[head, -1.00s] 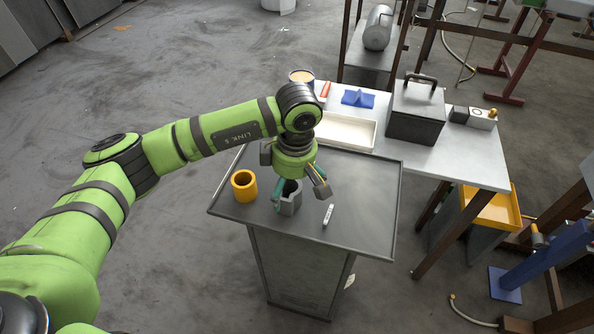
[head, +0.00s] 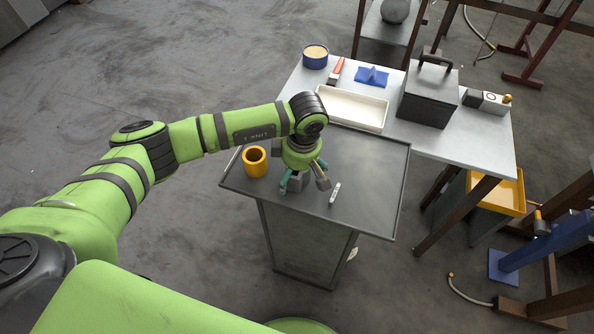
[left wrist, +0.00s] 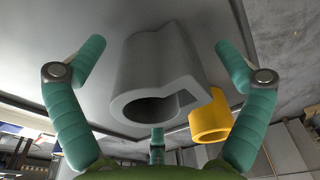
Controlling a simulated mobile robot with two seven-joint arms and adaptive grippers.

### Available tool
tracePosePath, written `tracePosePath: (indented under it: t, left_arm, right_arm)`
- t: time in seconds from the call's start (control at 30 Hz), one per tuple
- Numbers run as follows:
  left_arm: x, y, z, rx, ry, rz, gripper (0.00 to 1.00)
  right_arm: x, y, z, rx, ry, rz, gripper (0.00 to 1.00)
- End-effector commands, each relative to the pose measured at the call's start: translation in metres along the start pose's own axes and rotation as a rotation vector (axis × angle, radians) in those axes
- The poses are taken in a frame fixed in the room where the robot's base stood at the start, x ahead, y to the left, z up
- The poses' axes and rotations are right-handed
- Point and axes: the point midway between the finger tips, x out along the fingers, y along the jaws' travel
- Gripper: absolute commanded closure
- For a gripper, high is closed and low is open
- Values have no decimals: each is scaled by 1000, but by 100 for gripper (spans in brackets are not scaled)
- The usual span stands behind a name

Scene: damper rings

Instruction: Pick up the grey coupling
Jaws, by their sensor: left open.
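The grey coupling (head: 296,185) stands on the dark tray-topped stand, mostly hidden beneath my left gripper (head: 304,184) in the head view. In the left wrist view the coupling (left wrist: 158,62) is a thick grey ring with a flat-sided lobe, its round bore facing the camera. My left gripper (left wrist: 160,47) is open, with one teal finger on each side of the coupling and a third finger below it in the picture. Visible gaps separate the side fingers from the coupling. My right gripper is not in view.
A yellow ring (head: 255,163) stands close to the left of the coupling. A small pale marker-like item (head: 335,193) lies to the right. The metal table behind holds a white tray (head: 352,108), a dark toolbox (head: 428,96) and a blue tin (head: 315,57).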

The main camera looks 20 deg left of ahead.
Motion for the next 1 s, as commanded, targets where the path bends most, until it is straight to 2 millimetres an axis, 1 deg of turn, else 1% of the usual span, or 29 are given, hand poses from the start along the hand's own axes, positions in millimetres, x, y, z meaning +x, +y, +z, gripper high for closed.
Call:
tracePosePath:
  t: [0.03,0.07,0.1,0.17,0.2,0.23,0.43,0.67,0.7,0.83,0.97,1.0]
  left_arm:
    - [0,0,0,0,0,0,12]
    - [0,0,0,0,0,0,24]
    - [0,0,0,0,0,0,40]
    - [0,0,0,-1,0,0,64]
    - [0,0,0,-1,0,0,80]
    - [0,0,0,-1,1,0,91]
    - [-1,1,-1,-2,1,1,91]
    - [-4,1,-2,-3,2,2,92]
    - [-7,1,-2,-3,1,3,93]
    - [-20,2,-3,-2,1,6,94]
    - [-41,2,-6,-1,2,9,94]
    - [-45,9,3,1,-2,8,94]
  right_arm:
    - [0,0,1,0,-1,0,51]
    - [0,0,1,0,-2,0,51]
    - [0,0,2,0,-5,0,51]
    - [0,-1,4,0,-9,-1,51]
    - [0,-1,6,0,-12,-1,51]
    - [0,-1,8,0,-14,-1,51]
    - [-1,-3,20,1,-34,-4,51]
    - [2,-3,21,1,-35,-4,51]
    - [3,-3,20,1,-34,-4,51]
    - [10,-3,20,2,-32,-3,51]
    - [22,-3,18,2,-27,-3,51]
    - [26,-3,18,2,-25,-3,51]
